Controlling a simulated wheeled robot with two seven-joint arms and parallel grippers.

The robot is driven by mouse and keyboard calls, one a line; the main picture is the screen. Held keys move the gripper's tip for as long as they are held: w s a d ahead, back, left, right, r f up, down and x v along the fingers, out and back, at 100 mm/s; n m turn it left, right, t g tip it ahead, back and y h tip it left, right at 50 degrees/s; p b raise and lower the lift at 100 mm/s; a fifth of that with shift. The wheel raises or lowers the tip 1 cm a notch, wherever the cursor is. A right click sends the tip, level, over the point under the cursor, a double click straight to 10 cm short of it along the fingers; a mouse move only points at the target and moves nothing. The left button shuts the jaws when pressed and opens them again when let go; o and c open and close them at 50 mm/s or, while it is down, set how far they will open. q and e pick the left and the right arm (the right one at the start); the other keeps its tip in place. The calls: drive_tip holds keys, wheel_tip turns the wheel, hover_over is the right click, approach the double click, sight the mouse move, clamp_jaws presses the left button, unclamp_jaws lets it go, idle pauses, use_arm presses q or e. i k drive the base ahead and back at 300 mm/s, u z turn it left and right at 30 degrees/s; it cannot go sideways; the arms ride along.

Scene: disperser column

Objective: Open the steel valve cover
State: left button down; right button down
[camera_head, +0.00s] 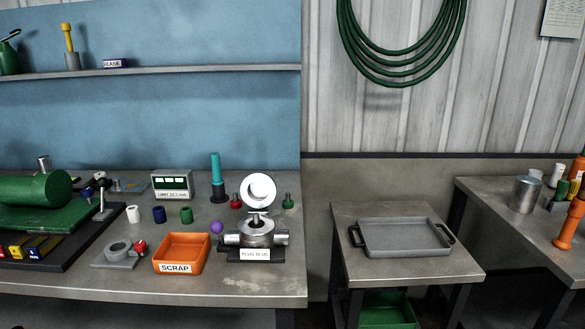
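A steel valve body (250,231) with pipe stubs on both sides stands on a dark base near the front right of the left bench. A small label plate is on its front. A round, bright, pale disc (258,190) with a ring-shaped face stands upright just behind and above the body. It looks like a raised cover, but I cannot tell how it is joined to the body. A small stem shows on top of the body, below the disc. Neither of my grippers is in view, and nothing is touching the valve.
An orange SCRAP bin (182,254) stands left of the valve, with a purple ball (217,227) between. A teal-topped cylinder (216,178) and red (235,201) and green (288,201) small pieces stand behind. A grey tray (404,238) lies on the middle table. The bench front is clear.

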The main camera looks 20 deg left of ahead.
sight(258, 189)
drive_tip(key=u, duration=0.6)
drive_tip(key=i, duration=0.85)
drive_tip(key=u, duration=0.9)
